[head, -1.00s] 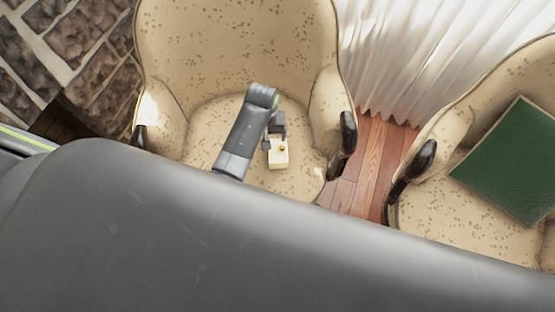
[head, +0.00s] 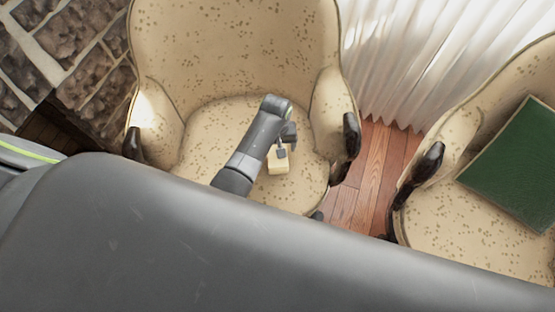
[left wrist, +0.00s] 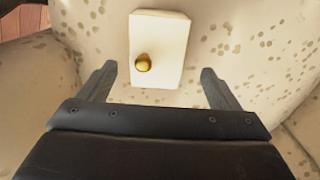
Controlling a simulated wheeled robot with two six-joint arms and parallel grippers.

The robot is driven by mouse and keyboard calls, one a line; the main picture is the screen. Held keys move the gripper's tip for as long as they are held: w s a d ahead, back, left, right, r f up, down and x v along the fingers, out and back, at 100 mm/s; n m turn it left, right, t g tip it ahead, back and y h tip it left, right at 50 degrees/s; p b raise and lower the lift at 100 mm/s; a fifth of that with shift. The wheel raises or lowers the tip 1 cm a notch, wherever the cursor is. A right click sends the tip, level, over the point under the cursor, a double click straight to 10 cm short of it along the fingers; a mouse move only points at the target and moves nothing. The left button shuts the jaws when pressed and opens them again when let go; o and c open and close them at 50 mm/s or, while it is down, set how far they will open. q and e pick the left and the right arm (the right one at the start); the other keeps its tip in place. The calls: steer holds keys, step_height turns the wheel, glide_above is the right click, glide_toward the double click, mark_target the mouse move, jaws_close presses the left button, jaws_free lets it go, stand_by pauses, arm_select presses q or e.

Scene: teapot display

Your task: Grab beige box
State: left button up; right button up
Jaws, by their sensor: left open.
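The beige box (head: 278,167) sits on the seat of the spotted armchair in the head view. In the left wrist view the beige box (left wrist: 160,45) is a pale block with a round gold knob (left wrist: 143,62) on it. My left gripper (head: 281,152) is over the box in the head view and hides part of it. In the left wrist view my left gripper (left wrist: 155,78) is open, with its fingers apart. The box lies ahead of the gap between the fingers and is not gripped. My right gripper is not in view.
The box's armchair (head: 235,50) has a tall back and side arms around the seat. A second armchair (head: 450,225) at the right holds a green flat object (head: 512,163). Wooden floor (head: 368,170) shows between the chairs. A white curtain (head: 425,60) hangs behind.

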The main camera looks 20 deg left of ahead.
mark_target(284, 171)
arm_select(q)
steer(key=f, duration=0.1)
steer(key=f+b, duration=0.1)
steer(key=f, duration=0.3)
steer(key=shift+s+d+f, duration=0.15)
steer(key=shift+s+d, duration=0.1)
steer(key=shift+d, duration=0.05)
steer(key=c, duration=1.1)
